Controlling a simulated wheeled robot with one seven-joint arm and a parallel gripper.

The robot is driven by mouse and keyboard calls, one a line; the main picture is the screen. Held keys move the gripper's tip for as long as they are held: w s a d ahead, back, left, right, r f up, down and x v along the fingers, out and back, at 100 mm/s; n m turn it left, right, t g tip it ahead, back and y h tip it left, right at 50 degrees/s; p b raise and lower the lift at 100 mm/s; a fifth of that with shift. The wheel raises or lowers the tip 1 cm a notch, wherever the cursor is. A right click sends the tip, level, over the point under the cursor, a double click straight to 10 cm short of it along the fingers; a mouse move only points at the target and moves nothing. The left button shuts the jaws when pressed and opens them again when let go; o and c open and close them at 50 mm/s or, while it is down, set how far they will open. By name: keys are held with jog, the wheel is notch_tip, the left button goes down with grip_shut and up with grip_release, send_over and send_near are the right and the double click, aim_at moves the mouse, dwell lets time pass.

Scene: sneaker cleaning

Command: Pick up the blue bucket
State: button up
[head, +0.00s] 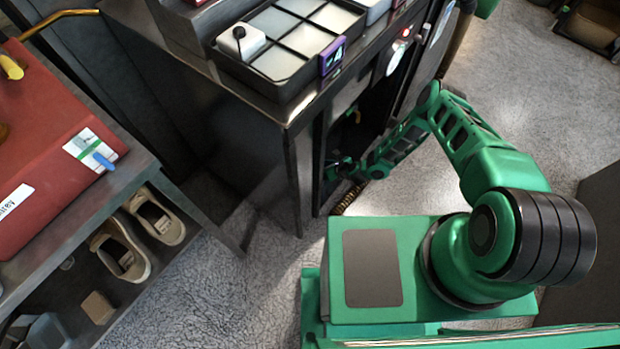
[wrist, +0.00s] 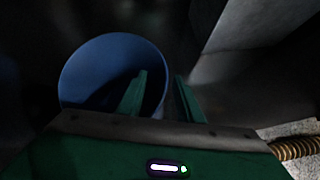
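The blue bucket (wrist: 88,75) shows in the wrist view, left of the middle, with its round opening towards the camera. It is in dark shade, and I cannot make it out in the head view. My gripper (wrist: 160,76) is open. Its left finger overlaps the bucket's opening and its right finger lies just outside the right rim, so the fingers appear to straddle that rim. I cannot tell whether either finger touches it. In the head view my gripper (head: 337,170) reaches into the dark opening under the counter.
The dark counter (head: 290,105) with a divided tray (head: 290,75) stands above my gripper. A panel edge is close on its left. A ribbed hose (wrist: 296,149) lies at the lower right of the wrist view. A shelf with sneakers (head: 120,248) stands at left; speckled floor lies between.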

jog(key=shift+w+a+f, duration=0.15)
jog(key=shift+c, duration=0.6)
grip_shut()
